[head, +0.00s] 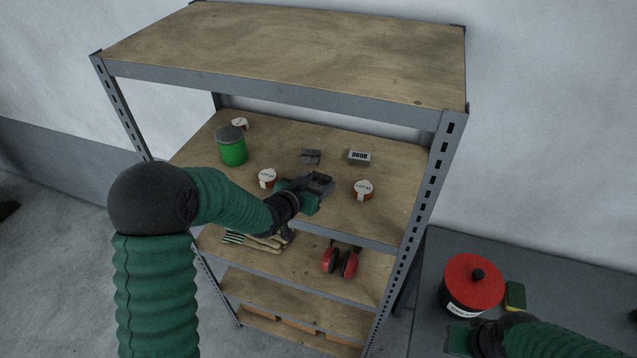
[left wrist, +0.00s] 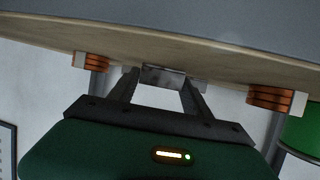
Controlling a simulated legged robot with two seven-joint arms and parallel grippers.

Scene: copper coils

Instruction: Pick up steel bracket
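The steel bracket (head: 310,157) is a small grey piece lying on the second shelf board (head: 395,215), behind my left gripper in the head view. My left gripper (head: 322,181) is over the front part of this board, pointing toward the bracket. In the left wrist view, which looks upside down, the fingers of the left gripper (left wrist: 162,76) are spread, with the bracket (left wrist: 172,77) showing between and beyond their tips. I see no grip on it. My right gripper (head: 458,340) is at the lower right, over the dark table; its finger opening is unclear.
Copper coils (head: 267,179) and (head: 363,190) flank my left gripper; another coil (head: 240,123) stands behind the green jar (head: 232,150). The top shelf (head: 290,50) overhangs. A red-lidded pot (head: 473,285) stands near my right gripper.

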